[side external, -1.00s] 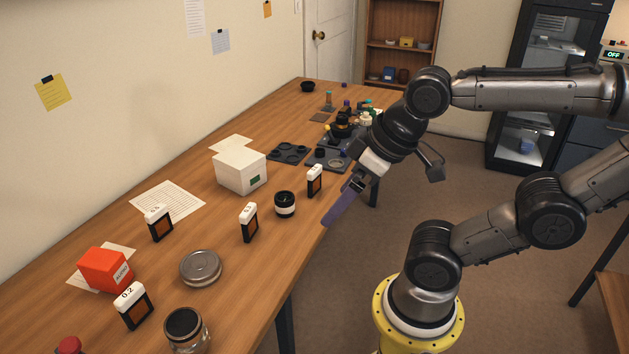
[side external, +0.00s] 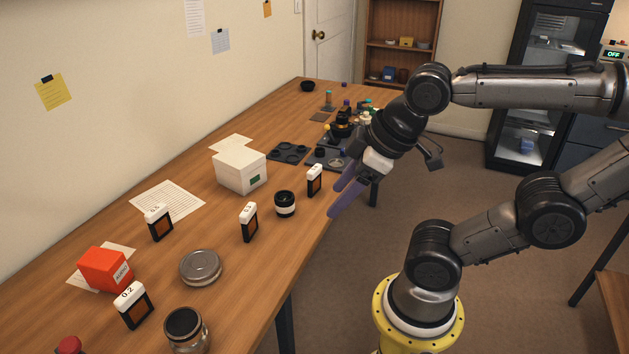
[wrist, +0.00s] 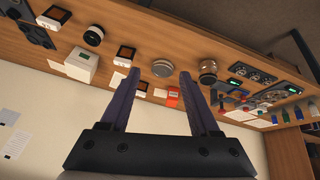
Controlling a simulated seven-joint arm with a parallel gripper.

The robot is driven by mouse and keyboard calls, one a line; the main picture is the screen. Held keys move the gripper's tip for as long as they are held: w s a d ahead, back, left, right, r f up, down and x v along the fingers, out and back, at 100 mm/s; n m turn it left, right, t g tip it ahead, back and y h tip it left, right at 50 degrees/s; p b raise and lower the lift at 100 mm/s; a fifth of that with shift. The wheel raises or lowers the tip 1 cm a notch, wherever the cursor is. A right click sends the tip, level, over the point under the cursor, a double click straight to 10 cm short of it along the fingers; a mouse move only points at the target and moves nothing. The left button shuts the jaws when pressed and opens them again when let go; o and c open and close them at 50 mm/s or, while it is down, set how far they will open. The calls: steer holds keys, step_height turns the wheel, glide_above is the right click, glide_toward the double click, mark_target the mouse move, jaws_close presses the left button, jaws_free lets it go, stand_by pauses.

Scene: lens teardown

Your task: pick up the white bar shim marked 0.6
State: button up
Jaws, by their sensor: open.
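Several white-topped bar shims with dark frames and brown windows stand upright on the table. One (side external: 315,181) is at the right edge, nearest my gripper; its mark is not readable. Another (side external: 249,222) stands nearer the camera, and one (side external: 159,223) is further left; their marks are too small to read surely. The front one (side external: 133,306) reads 0.2. I cannot tell which is marked 0.6. My gripper (side external: 338,200), with purple fingers, is open and empty, just off the table's right edge beside the nearest shim. The wrist view shows the spread fingers (wrist: 158,72) too.
A black-and-white lens ring (side external: 285,204) stands between two shims. A white box (side external: 240,172), red box (side external: 106,269), metal lid (side external: 201,267) and glass jar (side external: 187,331) stand on the table (side external: 95,325). Dark trays (side external: 288,152) lie further back.

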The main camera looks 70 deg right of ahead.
steer(key=w+d+r+n+h, duration=0.3)
steer(key=w+d+r+n, duration=0.3)
steer(key=w+n, duration=0.35)
steer(key=n+g+h, duration=0.1)
steer(key=n+g, duration=0.4)
steer(key=g, duration=0.1)
glide_above(316, 175)
steer(key=w+a, duration=0.1)
steer(key=a, duration=0.2)
step_height(316, 175, down, 18)
steer(key=r, duration=0.1)
steer(key=shift+m, duration=0.35)
steer(key=x, duration=0.8)
steer(key=shift+s+d, duration=0.15)
steer(key=shift+d, duration=0.05)
steer(key=shift+x, duration=2.95)
steer(key=shift+w+a, duration=0.1)
steer(key=shift+w, duration=0.1)
